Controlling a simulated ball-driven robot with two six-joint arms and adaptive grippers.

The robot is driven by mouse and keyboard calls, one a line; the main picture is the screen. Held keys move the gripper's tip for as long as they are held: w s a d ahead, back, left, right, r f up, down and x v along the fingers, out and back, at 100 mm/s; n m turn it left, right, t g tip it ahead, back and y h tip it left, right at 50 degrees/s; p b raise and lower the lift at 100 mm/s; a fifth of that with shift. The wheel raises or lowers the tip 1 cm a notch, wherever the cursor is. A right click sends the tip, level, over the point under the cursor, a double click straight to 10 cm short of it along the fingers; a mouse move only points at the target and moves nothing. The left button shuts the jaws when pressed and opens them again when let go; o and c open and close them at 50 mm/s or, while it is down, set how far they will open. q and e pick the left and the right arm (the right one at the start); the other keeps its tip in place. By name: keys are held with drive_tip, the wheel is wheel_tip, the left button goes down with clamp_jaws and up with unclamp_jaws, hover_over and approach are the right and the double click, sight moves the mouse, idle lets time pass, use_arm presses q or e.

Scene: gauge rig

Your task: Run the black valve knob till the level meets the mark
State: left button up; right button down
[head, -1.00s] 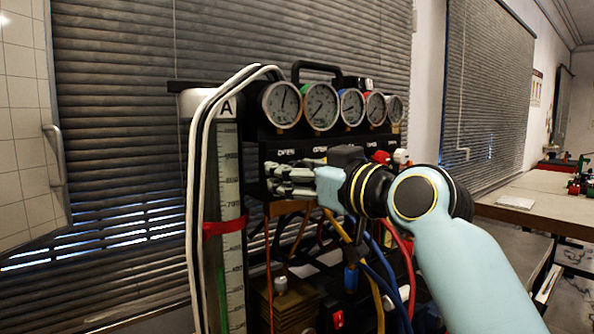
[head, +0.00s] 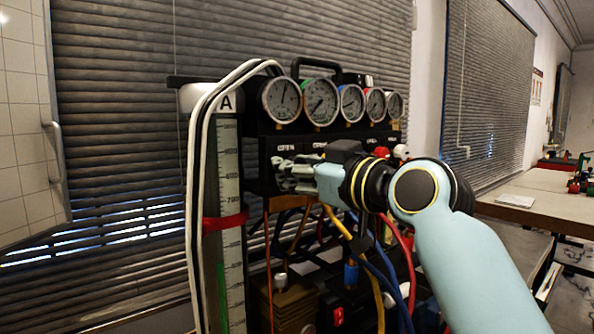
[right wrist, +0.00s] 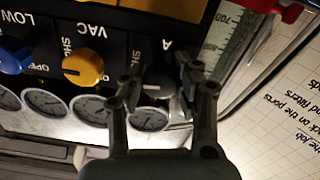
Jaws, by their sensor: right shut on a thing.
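My right gripper (head: 285,174) is at the front of the gauge panel, below the dials. In the right wrist view its two fingers (right wrist: 158,88) are closed around the black valve knob (right wrist: 158,82), under the letter A; the fingers hide part of it. In the head view the gripper hides this knob. The tall scaled tube (head: 230,165) marked A stands left of the panel. A red band (head: 225,222) crosses it. A green fill (head: 232,290) shows in the tube's lower part, below the band. My left gripper is not in view.
Several round dials (head: 320,101) line the panel top. A yellow knob (right wrist: 84,67) and a blue knob (right wrist: 14,56) sit beside the gripped one. White hoses (head: 197,190) run by the tube; coloured hoses (head: 386,270) hang below the gripper. A table (head: 548,190) stands at right.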

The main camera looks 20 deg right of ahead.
drive_tip(key=n+b, duration=0.2)
drive_tip(key=n, duration=0.2)
drive_tip(key=shift+f, duration=0.15)
drive_tip(key=n+b, duration=0.2)
drive_tip(key=n, duration=0.2)
drive_tip(key=shift+n, duration=0.4)
drive_tip(key=n+b, duration=0.1)
drive_tip(key=n, duration=0.3)
drive_tip(key=shift+b, duration=0.4)
drive_tip(key=shift+n+b, duration=0.6)
drive_tip(key=shift+n, duration=1.5)
drive_tip(key=c, duration=0.9)
unclamp_jaws()
drive_tip(key=shift+c, duration=0.2)
